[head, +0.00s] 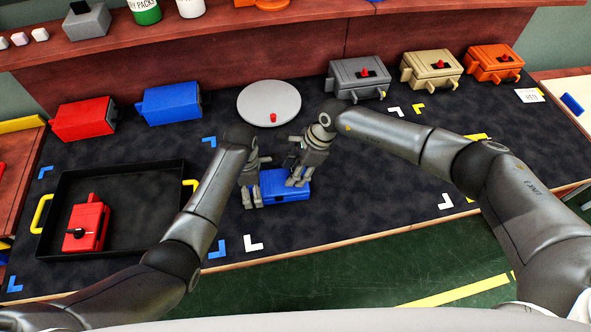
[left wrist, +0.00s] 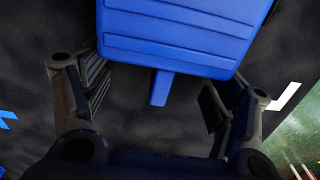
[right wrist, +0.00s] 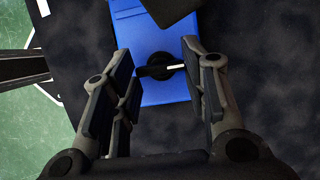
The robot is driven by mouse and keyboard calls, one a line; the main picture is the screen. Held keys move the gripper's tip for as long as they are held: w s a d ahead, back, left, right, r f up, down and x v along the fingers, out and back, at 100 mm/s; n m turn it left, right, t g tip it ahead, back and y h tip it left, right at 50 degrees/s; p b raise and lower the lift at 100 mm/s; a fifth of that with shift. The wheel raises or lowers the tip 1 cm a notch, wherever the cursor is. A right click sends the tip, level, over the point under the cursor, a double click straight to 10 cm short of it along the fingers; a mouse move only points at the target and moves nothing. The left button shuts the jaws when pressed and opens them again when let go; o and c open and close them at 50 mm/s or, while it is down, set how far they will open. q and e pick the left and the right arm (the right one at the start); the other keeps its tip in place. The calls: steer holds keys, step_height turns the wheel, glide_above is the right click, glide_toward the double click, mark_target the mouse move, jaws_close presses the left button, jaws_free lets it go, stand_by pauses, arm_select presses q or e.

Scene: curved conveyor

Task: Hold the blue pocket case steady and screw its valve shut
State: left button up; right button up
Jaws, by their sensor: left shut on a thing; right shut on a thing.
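The blue pocket case (head: 290,186) lies on the dark mat at the middle front. My left gripper (head: 251,196) is shut on it at its left end. In the left wrist view the case's ribbed blue face (left wrist: 180,35) and a small blue tab (left wrist: 161,88) show between and beyond the fingers. My right gripper (head: 297,180) is above the case, reaching down from the right. In the right wrist view its fingers stand either side of the black valve (right wrist: 160,70), which has a white mark. The exact finger contact is hard to see.
A black tray (head: 130,175) with a red case (head: 87,227) stands at left. Behind are another red case (head: 84,120), a blue case (head: 172,104), a round grey plate (head: 250,103) with a red piece, and grey, tan and orange cases. The mat at right is mostly clear.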

steer(key=o, duration=1)
steer(key=shift+r, duration=0.1)
steer(key=v, duration=1.1)
steer(key=shift+d+r, duration=0.25)
steer(key=shift+r, duration=0.1)
arm_select(q)
steer(key=o, duration=1.3)
steer(key=shift+r, duration=0.1)
